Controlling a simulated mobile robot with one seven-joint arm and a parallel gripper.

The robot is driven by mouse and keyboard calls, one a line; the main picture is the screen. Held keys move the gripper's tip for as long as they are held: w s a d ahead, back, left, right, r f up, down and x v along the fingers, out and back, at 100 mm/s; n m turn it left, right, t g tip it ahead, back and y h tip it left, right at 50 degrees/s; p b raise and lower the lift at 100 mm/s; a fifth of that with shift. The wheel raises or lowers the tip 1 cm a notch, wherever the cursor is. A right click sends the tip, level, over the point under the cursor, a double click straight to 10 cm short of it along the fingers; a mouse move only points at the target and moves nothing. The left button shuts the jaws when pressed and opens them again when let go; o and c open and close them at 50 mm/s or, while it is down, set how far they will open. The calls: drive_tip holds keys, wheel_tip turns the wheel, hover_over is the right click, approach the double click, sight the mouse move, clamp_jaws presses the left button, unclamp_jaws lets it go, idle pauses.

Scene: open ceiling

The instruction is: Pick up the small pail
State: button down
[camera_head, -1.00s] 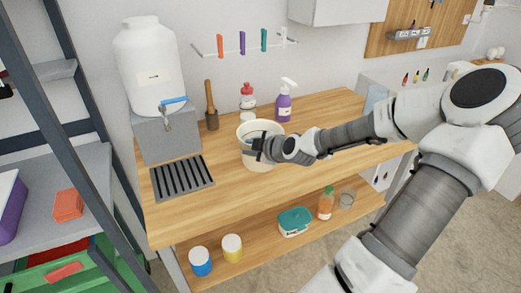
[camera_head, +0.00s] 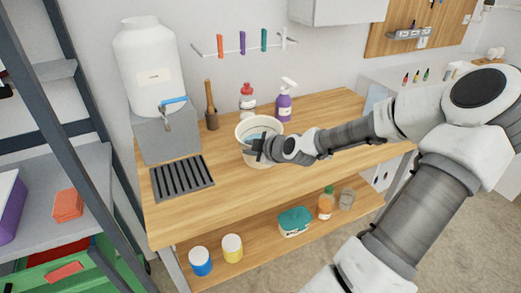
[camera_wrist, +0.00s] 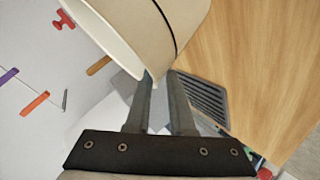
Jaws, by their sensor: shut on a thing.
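The small pail (camera_head: 247,133) is cream, with a wide open top, above the wooden workbench near its middle. Its inside shows bluish in the head view. My gripper (camera_head: 257,150) is at the pail's near side, shut on its wall. In the wrist view the pail (camera_wrist: 165,25) fills the upper middle, with its pale rim and a dark line around its side. The fingers (camera_wrist: 160,78) meet its edge there and look close together. The exact contact is partly hidden. Whether the pail's base touches the bench cannot be told.
A white water container (camera_head: 150,65) with a blue tap stands on a grey block, behind a slotted grate (camera_head: 182,178). A wooden mallet (camera_head: 210,105), a red-capped bottle (camera_head: 247,98) and a purple spray bottle (camera_head: 285,102) stand behind the pail. The bench front (camera_head: 225,205) is clear.

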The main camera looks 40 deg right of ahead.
drive_tip(key=shift+r, duration=0.25)
idle(0.4)
